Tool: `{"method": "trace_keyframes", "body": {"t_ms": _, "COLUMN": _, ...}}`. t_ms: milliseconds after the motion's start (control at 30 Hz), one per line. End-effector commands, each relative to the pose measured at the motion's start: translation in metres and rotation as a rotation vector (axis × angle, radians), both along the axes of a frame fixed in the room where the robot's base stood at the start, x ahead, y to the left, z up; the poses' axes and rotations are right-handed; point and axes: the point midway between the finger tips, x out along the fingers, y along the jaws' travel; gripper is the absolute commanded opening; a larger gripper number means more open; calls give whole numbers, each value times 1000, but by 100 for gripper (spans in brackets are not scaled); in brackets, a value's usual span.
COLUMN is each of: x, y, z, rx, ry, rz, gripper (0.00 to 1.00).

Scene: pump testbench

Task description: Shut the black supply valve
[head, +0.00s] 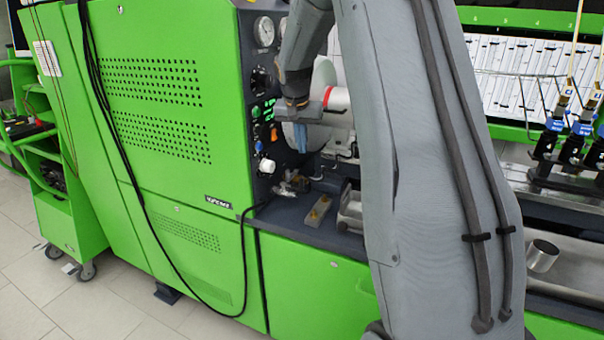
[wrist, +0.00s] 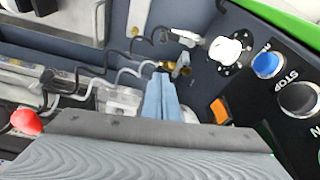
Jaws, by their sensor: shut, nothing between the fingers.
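My gripper (head: 301,138) hangs in front of the testbench's dark control panel, its blue fingers pointing down. In the wrist view its two blue fingers (wrist: 160,97) are pressed together with nothing between them. A round black knob (head: 260,79) sits on the panel below the gauges, left of my gripper. Another black knob (wrist: 298,98) is beside the "STOP" label at the right of the wrist view, apart from the fingers. I cannot tell which black part is the supply valve, nor its setting.
The panel carries a white knob (wrist: 228,48), a blue button (wrist: 265,64) and an orange switch (wrist: 220,110). Pipes and brass fittings (wrist: 180,66) lie beyond my fingertips. A pressure gauge (head: 264,31) is at the panel top. A metal cup (head: 542,256) stands on the bench at right.

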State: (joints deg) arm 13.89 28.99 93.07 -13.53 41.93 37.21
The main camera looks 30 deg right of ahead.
Motion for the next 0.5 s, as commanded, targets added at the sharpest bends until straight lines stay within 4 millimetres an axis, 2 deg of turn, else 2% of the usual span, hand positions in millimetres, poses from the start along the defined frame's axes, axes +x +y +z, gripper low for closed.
{"method": "trace_keyframes", "body": {"t_ms": 100, "x": 4, "y": -5, "z": 2, "rx": -3, "ry": -6, "rz": -15, "gripper": 0}}
{"method": "trace_keyframes", "body": {"t_ms": 367, "x": 4, "y": -5, "z": 1, "rx": -2, "ry": -5, "rz": -13, "gripper": 0}}
{"method": "trace_keyframes", "body": {"t_ms": 500, "x": 5, "y": -6, "z": -5, "rx": -2, "ry": -4, "rz": -12, "gripper": 0}}
